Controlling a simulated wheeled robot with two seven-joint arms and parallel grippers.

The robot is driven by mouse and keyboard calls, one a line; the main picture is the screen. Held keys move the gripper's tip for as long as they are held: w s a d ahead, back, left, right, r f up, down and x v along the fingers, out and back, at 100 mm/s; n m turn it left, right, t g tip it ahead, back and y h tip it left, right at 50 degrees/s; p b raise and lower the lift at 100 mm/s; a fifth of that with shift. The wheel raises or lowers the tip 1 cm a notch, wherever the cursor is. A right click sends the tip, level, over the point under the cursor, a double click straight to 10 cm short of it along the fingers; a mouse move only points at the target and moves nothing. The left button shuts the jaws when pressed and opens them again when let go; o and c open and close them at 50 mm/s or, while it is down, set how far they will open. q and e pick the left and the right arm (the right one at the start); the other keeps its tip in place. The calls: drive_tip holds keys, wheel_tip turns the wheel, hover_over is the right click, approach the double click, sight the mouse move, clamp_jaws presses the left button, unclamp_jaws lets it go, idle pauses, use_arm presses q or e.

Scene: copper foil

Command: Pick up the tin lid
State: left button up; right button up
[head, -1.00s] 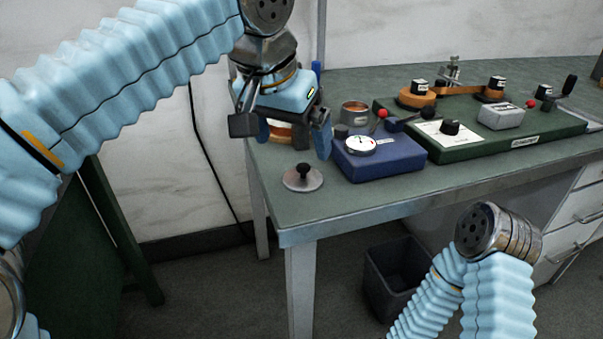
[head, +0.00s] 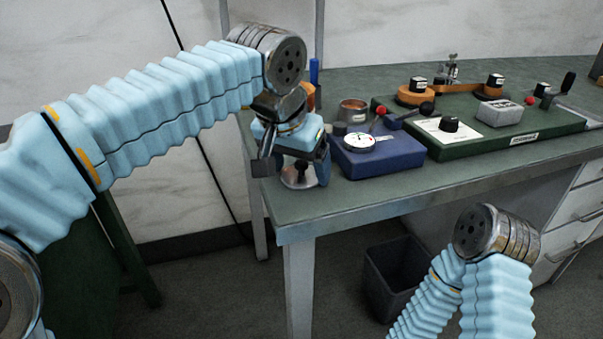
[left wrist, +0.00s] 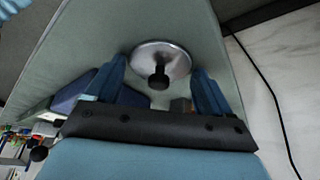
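The tin lid is a round silver disc with a black knob (head: 301,183). It lies flat on the green tabletop near the left front corner. In the left wrist view the lid (left wrist: 173,57) shows beyond my fingers, with its knob in the gap between them. My left gripper (head: 294,176) points down over the lid. Its two blue fingers are open on either side of the knob, and nothing is held (left wrist: 160,85). In the head view the gripper partly hides the lid. My right gripper is out of view; only part of that arm shows at lower right.
A blue box with a dial (head: 385,158) stands close to the right of the lid. An open tin (head: 353,111) is behind it. A green board with spools and knobs (head: 480,145) fills the right of the table (head: 300,215). A dark bin (head: 390,275) stands below.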

use_arm(q)
drive_tip(key=c, duration=0.8)
drive_tip(key=shift+o, duration=0.2)
